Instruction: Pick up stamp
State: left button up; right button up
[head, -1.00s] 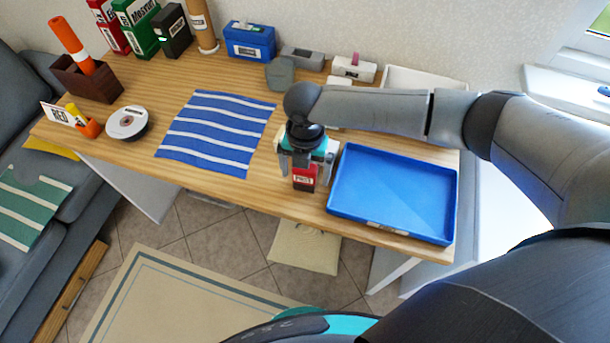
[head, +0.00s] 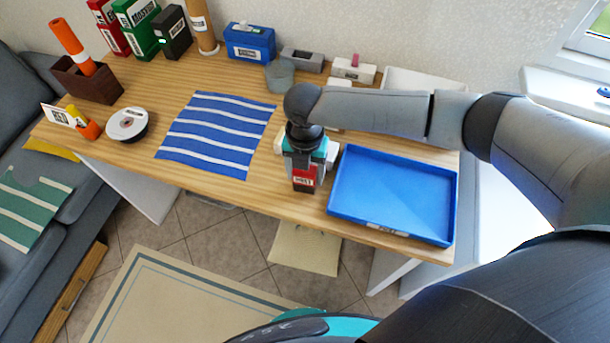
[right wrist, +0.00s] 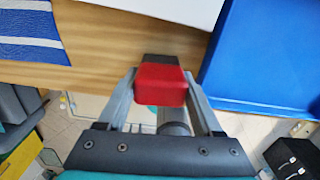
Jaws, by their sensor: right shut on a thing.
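In the right wrist view the red stamp (right wrist: 162,84) sits between the two fingers. My right gripper (head: 304,170) comes from above and is shut on the stamp; it also shows in the right wrist view (right wrist: 161,95). I cannot tell whether the stamp still touches the table. My left gripper is not in view.
A blue tray (head: 335,205) stands just right of the stamp. A blue striped cloth (head: 215,133) lies to the left. The table's front edge (head: 250,205) is close.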

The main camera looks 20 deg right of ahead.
jog(key=shift+r, duration=0.1)
notch_tip(320, 180, up, 20)
jog(key=p, duration=0.3)
jog(key=o, duration=0.8)
jog(key=c, duration=0.5)
jog(key=shift+o, duration=0.2)
jog(key=shift+w, duration=0.1)
